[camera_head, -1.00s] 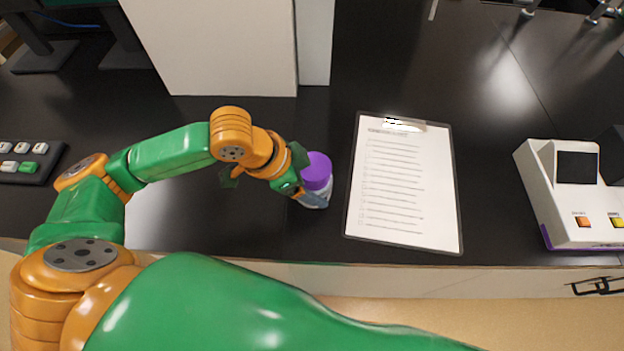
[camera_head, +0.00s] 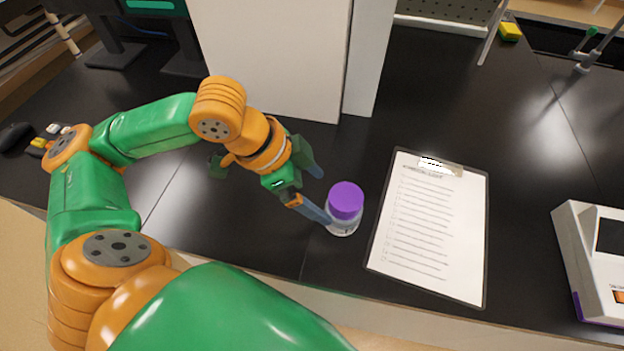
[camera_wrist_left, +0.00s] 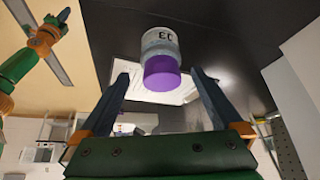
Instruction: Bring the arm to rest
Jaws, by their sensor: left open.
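A clear bottle with a purple lid (camera_head: 345,203) stands upright on the black bench. My left gripper (camera_head: 322,194) is open and empty, just left of the bottle. Its near fingertip is at or very close to the bottle's left side; I cannot tell if they touch. In the left wrist view the bottle's purple lid (camera_wrist_left: 163,74) shows beyond and between the two spread fingers, with a label partly readable on its body. Green and orange links of my other arm show at the left of the wrist view, but its jaws are too small to read.
A clipboard with a printed list (camera_head: 432,225) lies right of the bottle. A white device (camera_head: 585,255) stands at the right edge. A tall white box (camera_head: 270,55) stands behind the gripper. The bench's front edge runs below the bottle.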

